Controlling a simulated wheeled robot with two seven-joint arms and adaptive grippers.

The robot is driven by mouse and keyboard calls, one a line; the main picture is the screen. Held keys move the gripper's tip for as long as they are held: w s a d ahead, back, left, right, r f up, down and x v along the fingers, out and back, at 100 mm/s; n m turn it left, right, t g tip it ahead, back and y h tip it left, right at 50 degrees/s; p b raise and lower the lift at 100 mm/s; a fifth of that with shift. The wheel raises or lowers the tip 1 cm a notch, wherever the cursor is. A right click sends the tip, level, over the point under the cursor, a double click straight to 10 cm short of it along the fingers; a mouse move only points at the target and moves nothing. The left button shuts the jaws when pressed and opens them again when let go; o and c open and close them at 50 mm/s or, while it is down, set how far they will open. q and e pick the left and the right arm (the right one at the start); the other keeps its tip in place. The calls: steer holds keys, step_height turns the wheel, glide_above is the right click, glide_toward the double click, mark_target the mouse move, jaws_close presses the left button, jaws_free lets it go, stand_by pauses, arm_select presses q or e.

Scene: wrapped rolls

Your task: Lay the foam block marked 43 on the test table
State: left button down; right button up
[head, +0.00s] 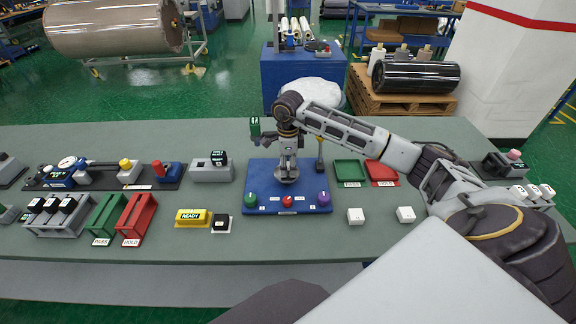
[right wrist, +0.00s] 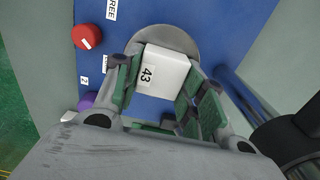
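The white foam block marked 43 (right wrist: 163,72) is between the fingers of my right gripper (right wrist: 160,85), over the round grey test table (right wrist: 168,38). The fingertips appear to touch its two sides. In the head view my right gripper (head: 288,158) points down over the test table (head: 287,175) at the middle of the blue base (head: 262,197). Its fingers largely hide the block there. I cannot tell whether the block's underside touches the table. My left gripper is not in view.
On the base stand green (head: 251,200), red (head: 287,201) and purple (head: 323,198) buttons. Two white blocks (head: 356,216) (head: 405,214) lie to the right. Green (head: 350,170) and red (head: 381,172) trays are behind them. A yellow READY sign (head: 192,217) stands left.

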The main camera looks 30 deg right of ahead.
steer(key=o, duration=0.4)
steer(key=shift+r, duration=0.15)
steer(key=shift+r, duration=5.85)
steer(key=shift+s+f, duration=0.1)
